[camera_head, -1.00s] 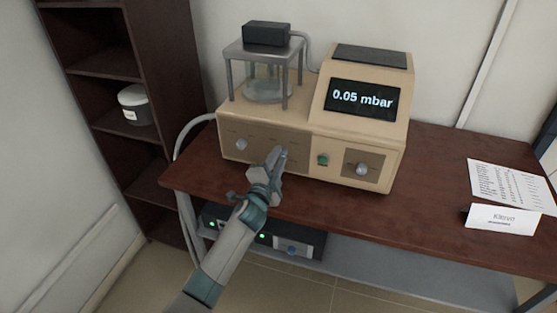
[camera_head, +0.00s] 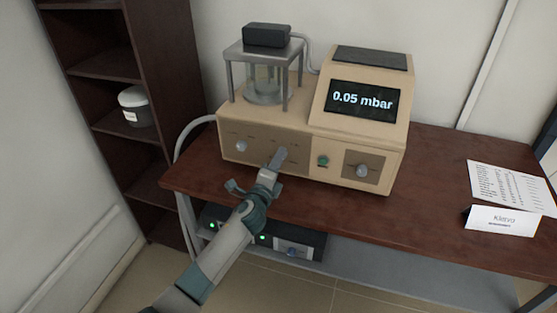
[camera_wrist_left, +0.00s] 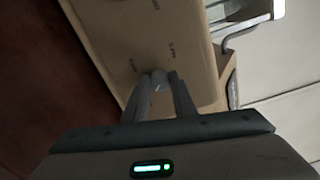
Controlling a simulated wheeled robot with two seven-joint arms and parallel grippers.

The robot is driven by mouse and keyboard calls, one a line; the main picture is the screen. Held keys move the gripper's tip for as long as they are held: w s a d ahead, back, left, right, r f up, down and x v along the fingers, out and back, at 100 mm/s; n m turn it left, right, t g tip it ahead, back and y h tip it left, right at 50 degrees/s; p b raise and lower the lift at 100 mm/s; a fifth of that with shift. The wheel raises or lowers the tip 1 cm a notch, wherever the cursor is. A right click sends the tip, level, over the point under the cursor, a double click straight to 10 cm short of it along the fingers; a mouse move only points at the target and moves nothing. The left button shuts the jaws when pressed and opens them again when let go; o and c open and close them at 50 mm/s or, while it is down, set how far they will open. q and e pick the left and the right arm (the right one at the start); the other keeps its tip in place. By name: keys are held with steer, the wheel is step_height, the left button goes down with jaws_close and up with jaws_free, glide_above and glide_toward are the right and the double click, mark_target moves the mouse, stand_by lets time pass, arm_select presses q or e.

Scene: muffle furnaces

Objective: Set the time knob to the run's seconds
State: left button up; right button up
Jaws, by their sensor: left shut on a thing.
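The tan machine (camera_head: 265,112) stands on the table with a brown front panel (camera_head: 262,137) at its left. My left gripper (camera_head: 279,157) is at the right part of this panel. In the left wrist view its two fingers (camera_wrist_left: 159,82) are shut on a small pale knob (camera_wrist_left: 158,77), mostly hidden between the tips. The knob's setting and the small panel labels are too small or hidden to read, so I cannot tell by label that it is the time knob. Another knob (camera_head: 241,146) sits at the panel's left. My right gripper is not in view.
The machine's display (camera_head: 362,100) reads 0.05 mbar. A green button (camera_head: 323,160) and another knob (camera_head: 361,171) are to the right of my gripper. A dark shelf (camera_head: 165,60) stands left.

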arm_select(q)
steer(key=shift+f, duration=0.15)
steer(key=o, duration=1)
steer(key=shift+o, duration=0.2)
steer(key=shift+s, duration=0.15)
steer(key=b+v, duration=0.2)
steer(key=v, duration=1.5)
